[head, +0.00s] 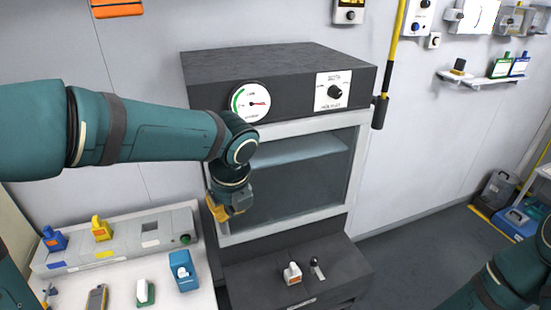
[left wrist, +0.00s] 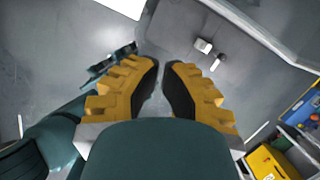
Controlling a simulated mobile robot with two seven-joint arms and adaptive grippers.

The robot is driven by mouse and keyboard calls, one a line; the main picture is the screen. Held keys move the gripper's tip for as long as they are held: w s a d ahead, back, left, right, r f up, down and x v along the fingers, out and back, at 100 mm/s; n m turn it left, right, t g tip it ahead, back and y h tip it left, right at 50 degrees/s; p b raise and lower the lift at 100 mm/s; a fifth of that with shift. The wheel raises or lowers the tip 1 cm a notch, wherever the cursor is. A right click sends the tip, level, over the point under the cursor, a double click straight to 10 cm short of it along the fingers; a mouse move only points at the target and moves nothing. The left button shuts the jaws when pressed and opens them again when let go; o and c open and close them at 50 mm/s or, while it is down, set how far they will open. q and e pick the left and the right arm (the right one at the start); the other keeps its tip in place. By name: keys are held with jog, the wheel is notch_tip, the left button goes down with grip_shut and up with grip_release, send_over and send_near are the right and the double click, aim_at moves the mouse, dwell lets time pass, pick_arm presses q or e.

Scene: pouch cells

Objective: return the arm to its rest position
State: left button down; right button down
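My left arm reaches across the head view from the left. Its yellow-fingered left gripper (head: 228,212) hangs pointing down in front of the left edge of the dark cabinet's glass window (head: 300,175). Whether it touches the cabinet cannot be told. In the left wrist view the two fingers of the left gripper (left wrist: 161,75) stand a little apart, with nothing seen between their black pads. My right arm shows only in part at the lower right of the head view; its gripper is not seen.
The dark cabinet (head: 275,68) has a dial (head: 250,101) and a knob. A lower ledge (head: 335,268) carries a small white item (head: 292,273) and a lever. Floor at right is open.

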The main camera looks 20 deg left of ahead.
pick_arm(q)
jog(key=s+d+f+n+g+h+b, duration=0.15)
jog(key=d+f+n, duration=0.35)
jog(key=f, duration=0.6)
jog(key=w+d+f+n+t+h+b, duration=0.1)
jog(key=d+f+n+h+b, duration=0.25)
jog(key=f, duration=0.85)
jog(key=s+d+f+n+b, duration=0.1)
jog(key=s+f+n, duration=0.3)
jog(key=f+n, duration=0.5)
jog(key=s+d+f+n+h+b, duration=0.1)
jog(key=s+d+f+n, duration=0.2)
jog(key=f+n, duration=0.6)
jog(key=shift+s+f+n+t+b, duration=0.3)
jog(key=shift+s+n+t, duration=0.15)
jog(key=shift+s, duration=0.15)
